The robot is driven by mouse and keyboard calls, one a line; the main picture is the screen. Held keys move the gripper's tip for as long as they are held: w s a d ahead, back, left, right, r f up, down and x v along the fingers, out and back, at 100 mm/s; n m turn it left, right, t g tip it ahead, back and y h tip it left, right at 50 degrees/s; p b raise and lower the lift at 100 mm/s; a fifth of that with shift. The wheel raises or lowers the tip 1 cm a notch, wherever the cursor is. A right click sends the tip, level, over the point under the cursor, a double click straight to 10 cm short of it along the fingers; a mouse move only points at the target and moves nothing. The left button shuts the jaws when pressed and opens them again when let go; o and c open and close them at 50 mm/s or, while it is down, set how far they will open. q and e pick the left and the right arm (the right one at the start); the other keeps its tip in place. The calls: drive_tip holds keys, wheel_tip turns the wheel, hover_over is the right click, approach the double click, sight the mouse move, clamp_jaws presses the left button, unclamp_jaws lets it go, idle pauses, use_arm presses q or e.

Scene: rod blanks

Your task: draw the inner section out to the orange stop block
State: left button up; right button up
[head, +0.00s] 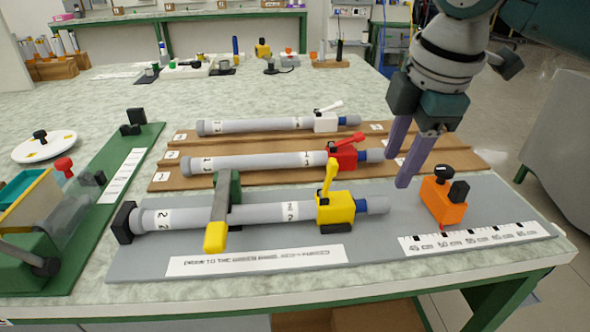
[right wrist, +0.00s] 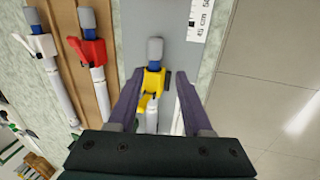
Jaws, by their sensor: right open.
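The nearest rod lies on a grey board (head: 290,275); its thick grey outer tube (head: 185,220) runs into a yellow clamp (head: 336,207) with its lever raised. The inner section (head: 375,205) sticks out a short way right of the clamp, with a blue part beside the clamp and a grey end. The orange stop block (head: 441,200) stands farther right, apart from the end. My right gripper (head: 402,168) is open and empty above and behind that gap. In the right wrist view the inner section's grey end (right wrist: 155,50) lies beyond the open fingers. My left gripper is not in view.
A printed scale (head: 475,240) lies before the stop block. A yellow-tipped green arm (head: 222,212) crosses the outer tube. Two more rods, with a red clamp (head: 342,154) and a white clamp (head: 325,122), lie behind on a brown rack (head: 165,180). A green fixture stands at left.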

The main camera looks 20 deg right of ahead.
sight(379, 199)
drive_tip(key=b+x, duration=0.1)
drive_tip(key=x, duration=0.2)
drive_tip(key=b+x, duration=0.2)
drive_tip(key=x, duration=0.2)
drive_tip(key=b+x, duration=0.1)
drive_tip(key=x, duration=0.3)
drive_tip(key=shift+w+d, duration=0.35)
drive_tip(key=shift+w, duration=0.1)
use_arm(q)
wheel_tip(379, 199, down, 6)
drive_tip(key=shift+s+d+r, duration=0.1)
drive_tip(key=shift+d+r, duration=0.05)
use_arm(e)
drive_tip(key=shift+c, duration=0.2)
clamp_jaws()
